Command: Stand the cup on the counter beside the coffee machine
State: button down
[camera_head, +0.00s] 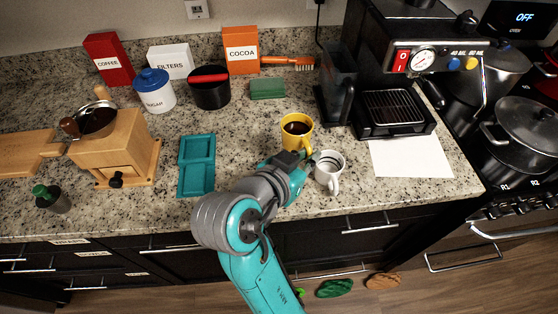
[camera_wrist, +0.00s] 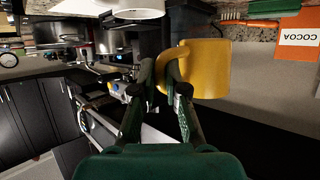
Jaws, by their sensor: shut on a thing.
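A yellow cup (camera_head: 296,134) with dark liquid in it is upright over the counter (camera_head: 250,190), left of the coffee machine (camera_head: 420,70). My gripper (camera_head: 291,160) comes at it from the near side. In the wrist view, the fingers (camera_wrist: 165,88) are shut on the near part of the yellow cup (camera_wrist: 208,70), seemingly its handle. I cannot tell whether its base touches the counter. A white cup (camera_head: 329,168) stands just right of my gripper, and part of it shows in the wrist view (camera_wrist: 110,8).
A white sheet (camera_head: 410,157) lies before the machine. A dark jug (camera_head: 337,85) stands behind the cups. A teal tray (camera_head: 197,165) and wooden grinder (camera_head: 120,145) are left. Pots (camera_head: 525,125) stand on the stove at right. Counter is free between tray and yellow cup.

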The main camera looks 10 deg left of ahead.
jog(key=shift+w+a+r+n+t+y, duration=0.15)
jog(key=shift+w+a+n+t+y, duration=0.15)
jog(key=shift+w+a+n+y, duration=0.6)
jog(key=shift+w+f, duration=0.15)
jog(key=shift+f, duration=4.65)
jog(key=shift+f, duration=0.15)
jog(key=c, duration=1.2)
grip_release()
jog(key=shift+a+r, duration=0.1)
jog(key=shift+r, duration=0.1)
jog(key=v, duration=1.2)
